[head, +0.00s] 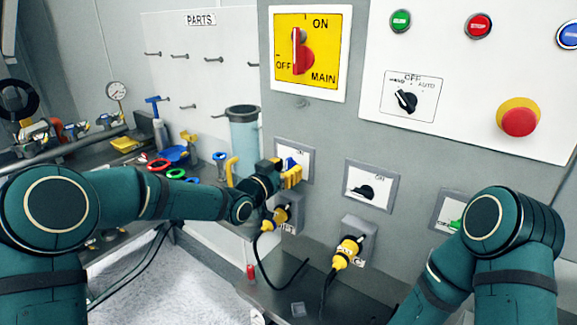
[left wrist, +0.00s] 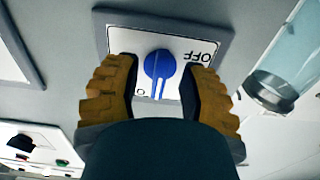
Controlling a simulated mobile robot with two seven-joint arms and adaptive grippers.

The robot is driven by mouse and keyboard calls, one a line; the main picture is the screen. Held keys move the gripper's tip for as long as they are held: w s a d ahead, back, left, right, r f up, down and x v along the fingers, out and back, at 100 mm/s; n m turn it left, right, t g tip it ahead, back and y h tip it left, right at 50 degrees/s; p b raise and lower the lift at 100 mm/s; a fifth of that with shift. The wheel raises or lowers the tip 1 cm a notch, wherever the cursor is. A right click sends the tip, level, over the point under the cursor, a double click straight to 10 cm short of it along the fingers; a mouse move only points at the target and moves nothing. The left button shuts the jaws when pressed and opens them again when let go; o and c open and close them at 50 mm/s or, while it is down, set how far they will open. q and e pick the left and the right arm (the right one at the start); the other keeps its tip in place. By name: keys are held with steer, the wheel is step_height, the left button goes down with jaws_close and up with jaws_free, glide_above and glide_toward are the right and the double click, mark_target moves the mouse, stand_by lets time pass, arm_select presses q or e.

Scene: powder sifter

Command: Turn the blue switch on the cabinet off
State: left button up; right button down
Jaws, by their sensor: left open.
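The blue switch (left wrist: 160,66) is a round knob with a bar and a light line on a white plate (left wrist: 203,80) in a grey frame. The plate reads OFF at upper right in the left wrist view, with a partly hidden letter at lower left. The bar points down in that view. In the head view the blue switch (head: 291,162) shows partly behind my left gripper (head: 285,173). My left gripper is open, its yellow fingers on either side of the knob. I cannot tell whether they touch it. My right gripper is out of view.
A black switch (head: 366,191) sits right of the blue one, and a green switch (head: 456,224) farther right. Yellow plugs with black cables (head: 346,252) are below. A clear cylinder (head: 244,140) stands left of the cabinet. The red main switch (head: 302,60) is above.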

arm_select(q)
steer(key=shift+w+d, duration=0.25)
steer(key=shift+w, duration=0.15)
jaws_close()
steer(key=shift+s+r, duration=0.1)
